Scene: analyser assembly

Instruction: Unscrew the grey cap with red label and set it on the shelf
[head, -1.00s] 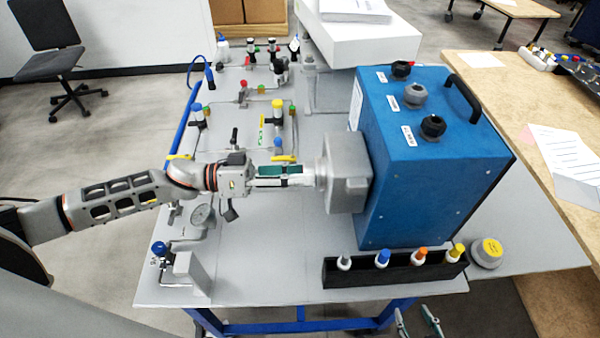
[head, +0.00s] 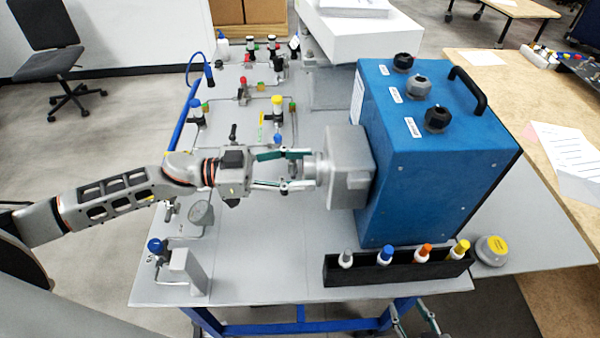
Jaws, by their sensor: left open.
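A round grey cap-like piece (head: 323,168) sits on the left face of the grey housing (head: 350,166) fixed to the blue box (head: 440,160). No red label shows on it from here. My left gripper (head: 311,169) points right at this piece. Its green-and-grey fingers are spread, one above and one below in the picture, with tips at the piece's near edge. I cannot tell whether they touch it. My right gripper (head: 415,318) shows only partly at the bottom, below the table edge, with its fingers apart and nothing visible between them.
A grey cap with a yellow label (head: 491,250) lies at the table's right. A black rack (head: 345,275) of bottles with coloured caps stands at the front edge. Pipes and valves (head: 278,105) fill the back left. The white shelf-like block (head: 365,38) is behind the box.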

